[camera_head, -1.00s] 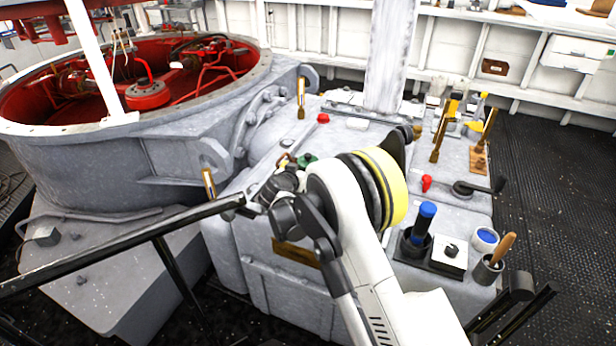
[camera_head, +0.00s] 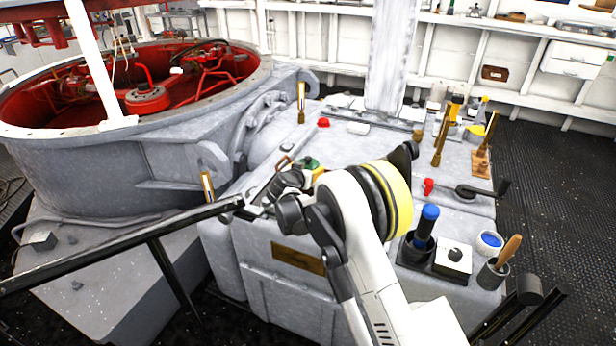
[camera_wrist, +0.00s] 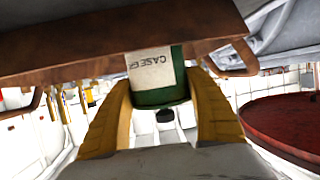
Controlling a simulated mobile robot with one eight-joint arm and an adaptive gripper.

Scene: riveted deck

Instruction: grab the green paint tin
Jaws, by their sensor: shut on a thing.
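The green paint tin (camera_wrist: 160,97) sits between the two yellow fingers of my gripper (camera_wrist: 160,82) in the wrist view. It has a white label with dark lettering that starts "CASE". My gripper is shut on the tin, one finger on each side. In the head view the green top of the tin (camera_head: 309,163) shows just beyond my gripper (camera_head: 291,181), and the wrist hides much of the rest. A brown, board-like surface (camera_wrist: 70,62) meets the tin's labelled end in the wrist view; I cannot tell whether they touch.
A brown handle (camera_head: 283,162) stands just left of the tin. The grey housing top also holds a red knob (camera_head: 323,122), a blue-handled tool (camera_head: 427,224), a cup with a wooden handle (camera_head: 494,272) and upright brass pieces. A large grey ring (camera_head: 150,160) stands to the left.

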